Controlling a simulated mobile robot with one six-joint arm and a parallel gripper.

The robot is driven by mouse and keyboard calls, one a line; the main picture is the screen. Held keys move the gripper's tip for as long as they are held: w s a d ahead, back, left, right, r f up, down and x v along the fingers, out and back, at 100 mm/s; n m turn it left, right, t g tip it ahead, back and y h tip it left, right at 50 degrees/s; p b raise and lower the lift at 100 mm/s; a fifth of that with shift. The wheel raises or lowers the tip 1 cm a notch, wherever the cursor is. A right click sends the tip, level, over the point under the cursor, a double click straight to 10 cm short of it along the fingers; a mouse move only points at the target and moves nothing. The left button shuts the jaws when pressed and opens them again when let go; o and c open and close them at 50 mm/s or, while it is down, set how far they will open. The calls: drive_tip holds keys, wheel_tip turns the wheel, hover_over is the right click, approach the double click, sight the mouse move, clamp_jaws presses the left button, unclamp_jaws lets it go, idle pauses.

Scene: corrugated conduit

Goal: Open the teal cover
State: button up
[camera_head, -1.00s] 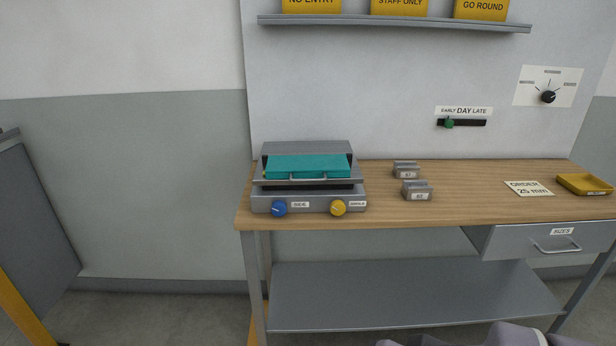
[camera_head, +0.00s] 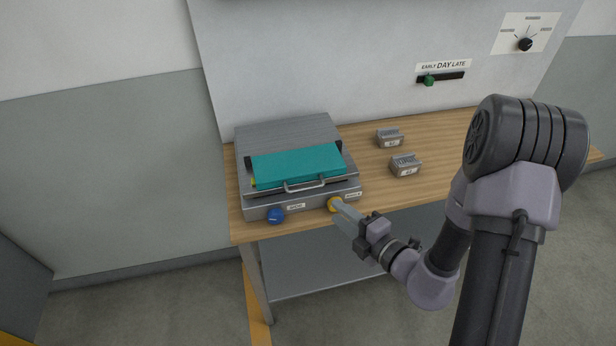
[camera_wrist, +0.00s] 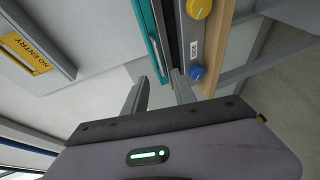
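The teal cover (camera_head: 297,165) lies flat and closed on the grey machine (camera_head: 285,132) at the table's left end. A silver bar handle (camera_head: 305,186) runs along its front edge. In the wrist view the teal cover (camera_wrist: 149,28) and its handle (camera_wrist: 154,54) show at top centre. My gripper (camera_head: 343,211) is in front of the machine's right front corner, close to the yellow knob (camera_head: 334,204), below and right of the handle. In the wrist view my gripper (camera_wrist: 159,78) has its two fingers apart with nothing between them. Whether it touches the knob is unclear.
A blue knob (camera_head: 275,215) is on the machine's front left. Two small grey blocks, one behind (camera_head: 389,138) and one in front (camera_head: 405,165), stand on the wooden table (camera_head: 365,160) to the right. A slider (camera_head: 440,78) and dial (camera_head: 525,44) are on the back wall.

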sight(308, 190)
drive_tip(key=b+x, duration=0.1)
drive_tip(key=x, duration=1.3)
drive_tip(key=shift+s, duration=0.1)
drive_tip(key=shift+c, duration=0.4)
clamp_jaws()
